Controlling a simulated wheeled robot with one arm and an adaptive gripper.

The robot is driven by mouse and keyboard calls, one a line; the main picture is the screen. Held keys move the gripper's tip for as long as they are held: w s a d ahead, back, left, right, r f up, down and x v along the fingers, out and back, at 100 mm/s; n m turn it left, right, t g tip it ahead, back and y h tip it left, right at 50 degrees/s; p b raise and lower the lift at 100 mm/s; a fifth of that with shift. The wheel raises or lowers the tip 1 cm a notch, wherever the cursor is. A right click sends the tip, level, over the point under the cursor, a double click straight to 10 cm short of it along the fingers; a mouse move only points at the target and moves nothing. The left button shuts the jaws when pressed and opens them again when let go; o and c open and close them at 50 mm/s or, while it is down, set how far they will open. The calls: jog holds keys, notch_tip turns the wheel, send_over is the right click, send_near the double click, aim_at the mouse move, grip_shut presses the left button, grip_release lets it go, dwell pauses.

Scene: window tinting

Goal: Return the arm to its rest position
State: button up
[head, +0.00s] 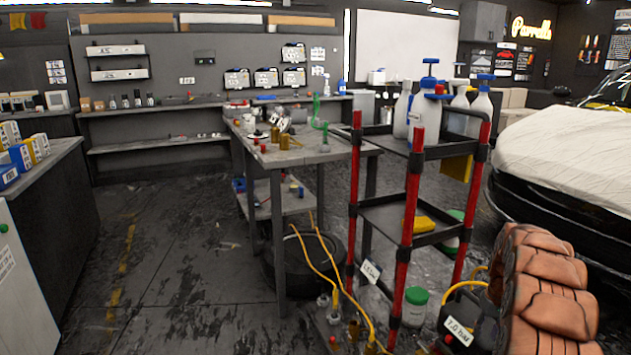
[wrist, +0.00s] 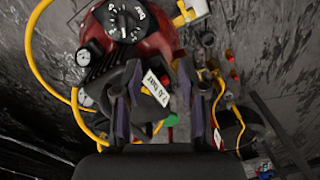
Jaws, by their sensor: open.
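My gripper (wrist: 159,75) is in the wrist view, with its two dark fingers spread apart. It is open, and I see nothing clamped between them. Beyond the fingers is a red and black compressor (wrist: 150,42) with a black dial, a gauge and a yellow hose. Its white pressure tag (wrist: 157,88) shows between the fingers. I cannot tell how far the fingertips are from it. In the head view, the tag (head: 458,327) and part of the compressor (head: 481,304) show at the lower right. The gripper itself does not show in the head view.
A red-posted cart (head: 385,212) with spray bottles stands just left of the compressor. A workbench (head: 262,158) is behind it. A covered car (head: 565,150) is at the right. Yellow hoses (head: 325,265) and fittings lie on the floor by the cart. The floor (head: 180,270) at left is mostly clear.

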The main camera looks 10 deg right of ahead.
jog(key=s+a+r+n+p, duration=0.1)
jog(key=s+a+r+p, duration=0.45)
jog(key=a+r, duration=0.7)
jog(key=s+a+r+p, duration=0.4)
jog(key=s+a+r, duration=0.2)
jog(key=a+r, duration=0.6)
jog(key=s+a+r+p, duration=0.3)
jog(key=s+r+p, duration=0.1)
jog(key=s, duration=0.5)
jog(key=s+a+r+g+p, duration=0.1)
jog(key=s+a+r+p, duration=0.3)
jog(key=s, duration=0.5)
jog(key=s+a+r+n+p, duration=0.1)
jog(key=s+a+r+p, duration=0.2)
jog(key=s+r, duration=0.3)
jog(key=s+a, duration=0.1)
jog(key=s, duration=0.2)
jog(key=shift+s+r+g+p, duration=0.25)
jog(key=shift+s+g+p, duration=0.05)
jog(key=shift+g+p, duration=0.1)
